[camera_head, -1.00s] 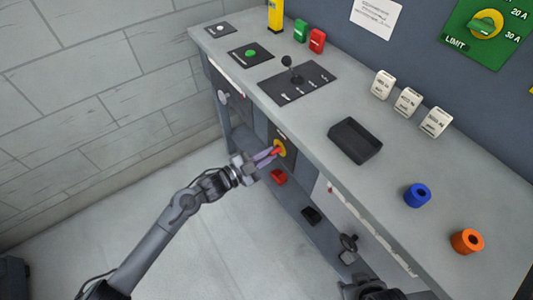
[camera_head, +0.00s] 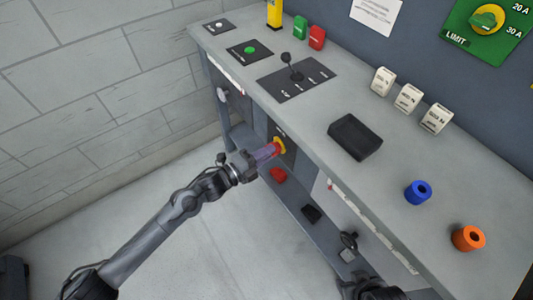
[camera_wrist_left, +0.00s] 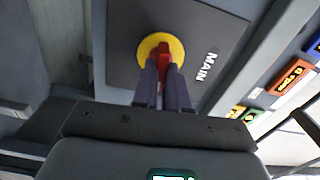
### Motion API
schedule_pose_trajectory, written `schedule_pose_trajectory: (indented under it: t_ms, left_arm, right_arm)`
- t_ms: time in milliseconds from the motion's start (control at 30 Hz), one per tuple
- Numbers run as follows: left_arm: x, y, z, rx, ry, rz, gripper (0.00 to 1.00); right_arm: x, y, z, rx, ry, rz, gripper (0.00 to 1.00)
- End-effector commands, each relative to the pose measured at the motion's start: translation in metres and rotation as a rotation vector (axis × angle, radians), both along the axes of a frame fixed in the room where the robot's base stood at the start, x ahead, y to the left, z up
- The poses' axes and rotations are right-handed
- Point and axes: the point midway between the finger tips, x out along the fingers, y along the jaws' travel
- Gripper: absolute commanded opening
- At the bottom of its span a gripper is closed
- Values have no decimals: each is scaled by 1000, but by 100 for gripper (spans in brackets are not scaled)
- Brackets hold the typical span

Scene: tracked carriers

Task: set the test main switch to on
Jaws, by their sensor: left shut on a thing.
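The main switch is a red handle (camera_wrist_left: 164,58) on a yellow disc (camera_wrist_left: 147,47), on a dark plate (camera_wrist_left: 120,25) lettered MAIN in the left wrist view. In the head view its yellow disc (camera_head: 280,144) shows on the bench's front. My left gripper (camera_head: 270,151) is shut on the red handle; its two fingers (camera_wrist_left: 163,80) lie on either side of it. The fingers hide part of the handle, and I cannot read any on or off mark. A dark part of my right arm (camera_head: 370,288) shows at the bottom edge; its jaws cannot be made out.
The grey bench top (camera_head: 300,118) carries a lever plate (camera_head: 305,85), a black tray (camera_head: 355,138), a blue ring (camera_head: 418,193) and an orange ring (camera_head: 468,238). The floor at left is open.

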Motion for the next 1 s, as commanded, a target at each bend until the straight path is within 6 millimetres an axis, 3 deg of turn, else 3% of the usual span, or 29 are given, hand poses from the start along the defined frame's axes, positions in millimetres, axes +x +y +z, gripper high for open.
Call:
schedule_pose_trajectory:
  t_ms: [700, 733, 867, 900, 1000]
  left_arm:
    - [0, 0, -1, 49, -67, 0, 0]
    - [0, 0, -1, 49, -67, 0, 14]
    - [0, 0, -1, 49, -67, 0, 34]
    - [0, 0, -1, 49, -67, 0, 38]
    - [0, 0, -1, 49, -66, 0, 38]
  right_arm:
    - [0, -2, -2, -7, 0, 4, 43]
    - [0, -1, -2, -6, 0, 4, 43]
    - [0, -1, -2, -3, 1, 2, 43]
    - [0, -1, -2, -3, 1, 1, 43]
    - [0, 0, -1, 0, 1, 0, 43]
